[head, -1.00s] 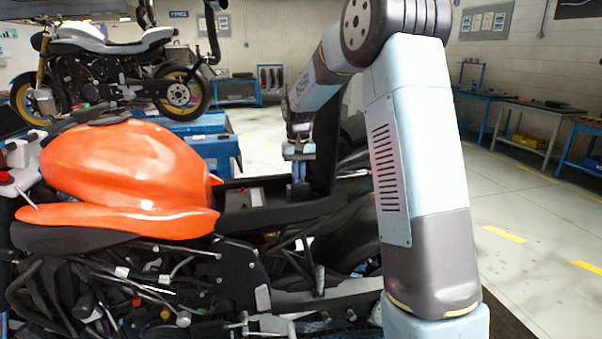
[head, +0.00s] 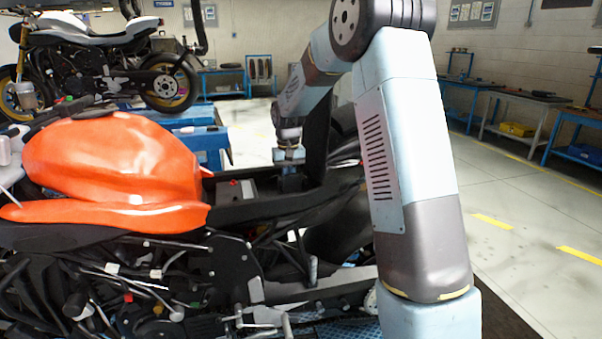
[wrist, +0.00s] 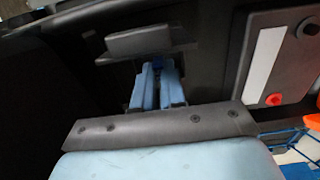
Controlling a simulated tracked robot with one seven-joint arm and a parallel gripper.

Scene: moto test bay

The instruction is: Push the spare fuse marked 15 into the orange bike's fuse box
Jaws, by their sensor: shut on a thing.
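The orange bike (head: 115,165) stands side-on in the head view, its seat bay open behind the tank. My gripper (head: 290,180) reaches down into that bay, behind a grey box with a red cap. In the wrist view the blue fingers of my gripper (wrist: 157,75) are close together, tips at a dark grey flat block (wrist: 140,40) with blue showing along its lower edge. I cannot tell whether this block is the fuse box. The fuse between the fingertips is hidden, its marking unreadable, and I cannot tell whether it touches the block.
The grey box (wrist: 282,62) with a white strip and red and black caps lies close to the right of the fingers. Dark bay walls surround my gripper. Another motorcycle (head: 100,65) stands at the back left; workbenches (head: 520,97) line the right, with clear floor before them.

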